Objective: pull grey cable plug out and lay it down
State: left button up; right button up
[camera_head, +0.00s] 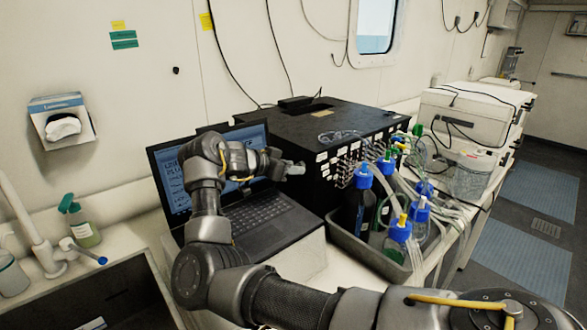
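My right arm comes in from the lower right and bends up in front of the laptop. My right gripper (294,168) points right, close to the front left part of the black box (318,125). Its fingers are small and dark here, and I cannot tell whether they are apart or closed on something. The box's front face carries rows of ports with white labels and several thin cables and tubes. I cannot make out the grey cable plug for certain; it may be hidden by the gripper. My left gripper is not in view.
An open laptop (262,212) stands behind my arm. A grey tray (352,250) with blue-capped bottles (397,232) and loose tubing is right of it. A sink (95,300) lies at lower left. A white instrument (462,118) stands at the back right.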

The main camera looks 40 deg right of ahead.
jog(key=shift+p, duration=0.45)
dwell(0.6)
grip_shut()
jog(key=shift+a, duration=0.1)
dwell(0.4)
jog(key=a+p, duration=0.6)
jog(key=p, duration=0.8)
dwell(2.8)
